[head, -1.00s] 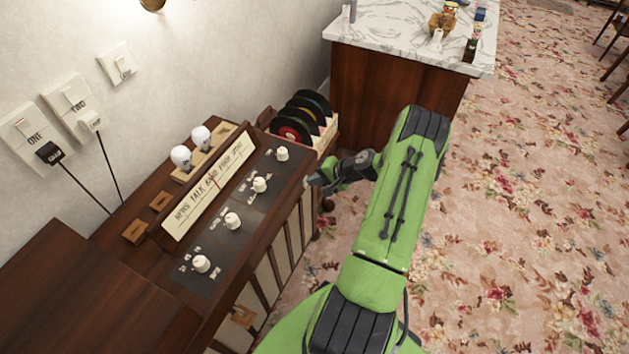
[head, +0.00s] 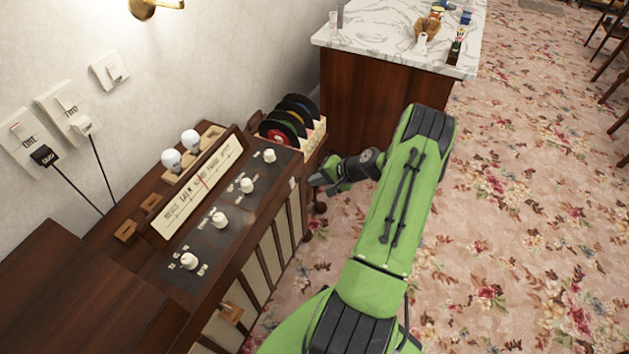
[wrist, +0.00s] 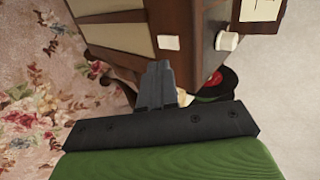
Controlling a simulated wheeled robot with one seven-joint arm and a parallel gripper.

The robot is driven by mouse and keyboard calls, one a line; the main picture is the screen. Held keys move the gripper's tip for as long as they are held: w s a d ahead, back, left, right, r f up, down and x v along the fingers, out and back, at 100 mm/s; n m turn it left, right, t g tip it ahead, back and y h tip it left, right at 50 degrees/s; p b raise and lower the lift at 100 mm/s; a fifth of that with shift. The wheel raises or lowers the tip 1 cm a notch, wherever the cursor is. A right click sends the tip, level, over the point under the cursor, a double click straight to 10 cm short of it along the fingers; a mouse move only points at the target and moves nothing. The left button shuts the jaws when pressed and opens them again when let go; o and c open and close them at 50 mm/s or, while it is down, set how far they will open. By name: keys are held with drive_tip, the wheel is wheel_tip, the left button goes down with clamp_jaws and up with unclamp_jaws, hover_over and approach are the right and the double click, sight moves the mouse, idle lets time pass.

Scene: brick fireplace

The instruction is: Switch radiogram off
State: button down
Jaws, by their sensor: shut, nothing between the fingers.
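The radiogram (head: 225,262) is a dark wooden cabinet against the wall. Its sloping top panel carries a row of white knobs, from the near knob (head: 189,261) to the far knob (head: 269,156), beside a cream tuning dial (head: 200,188). My gripper (head: 318,181) is shut and empty, just right of the radiogram's far end, apart from the knobs. In the wrist view the shut fingers (wrist: 159,82) point toward the cabinet (wrist: 120,35). A white square (wrist: 169,43) on the cabinet and a white knob (wrist: 228,41) show beyond the fingertips.
Wall sockets with switches (head: 68,112) and plugged cords are at left. Two bulbs (head: 181,150) stand behind the dial. A record rack (head: 315,134) is at the far end, near a marble-topped counter (head: 380,42). Flowered carpet (head: 520,220) at right is clear.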

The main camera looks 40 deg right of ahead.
drive_tip(key=s+d+r+p, duration=0.1)
drive_tip(key=s+r+p, duration=0.1)
drive_tip(key=s+r, duration=0.2)
wheel_tip(320, 180, up, 3)
drive_tip(key=shift+d+f, duration=0.15)
drive_tip(key=shift+d, duration=0.05)
idle(0.3)
drive_tip(key=w+a+r+n+g+h+p, duration=0.15)
drive_tip(key=a+r+n, duration=0.25)
drive_tip(key=a+r, duration=0.55)
drive_tip(key=w+a+r+n+g+p, duration=0.1)
drive_tip(key=a+r+n+g+p, duration=0.25)
drive_tip(key=a+r, duration=0.6)
drive_tip(key=s+a+r+n+h+p, duration=0.1)
drive_tip(key=s+a+r+n+p, duration=0.1)
drive_tip(key=s+a+r, duration=0.4)
drive_tip(key=s+a+r+n+t+p, duration=0.1)
drive_tip(key=s+a+r+n, duration=0.3)
drive_tip(key=s+r, duration=0.5)
drive_tip(key=shift+s+a+t+h+p, duration=0.3)
drive_tip(key=shift+s+a+h+p, duration=0.05)
drive_tip(key=shift+s+a, duration=0.8)
drive_tip(key=shift+d+r+n, duration=0.1)
drive_tip(key=shift+r+n, duration=0.05)
drive_tip(key=shift+n, duration=0.1)
